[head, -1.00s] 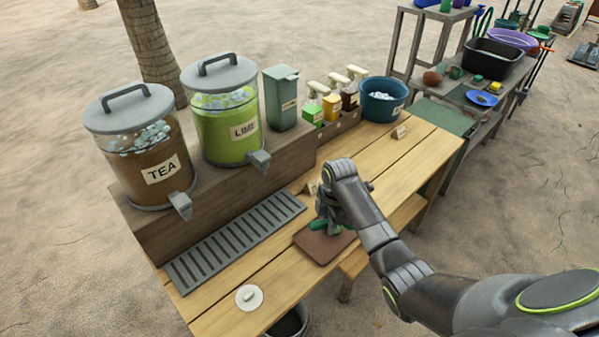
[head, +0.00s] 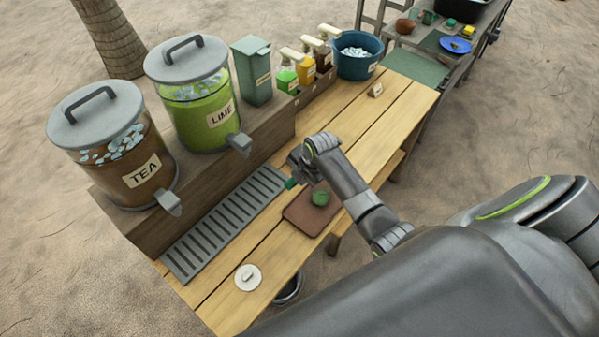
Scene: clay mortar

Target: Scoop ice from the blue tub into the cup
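The blue tub (head: 348,68) stands at the far end of the wooden table, with pale ice (head: 356,52) inside. A small green cup (head: 320,198) stands on the brown mat (head: 298,214) near the table's front edge. My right gripper (head: 293,178) is over the table, just left of the cup and beside the drip grate. A small dark green piece (head: 291,184) shows at its fingertips; I cannot tell what it is or whether it is gripped. The fingers are mostly hidden by the wrist. My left gripper is out of view. No ice scoop can be made out.
Tea (head: 120,150) and lime (head: 195,105) dispensers stand on a raised wooden shelf behind the grate (head: 225,222). A grey-green canister (head: 252,72) and several bottles stand between them and the tub. A white disc (head: 248,277) lies at the front left. The planks right of the grate are mostly clear.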

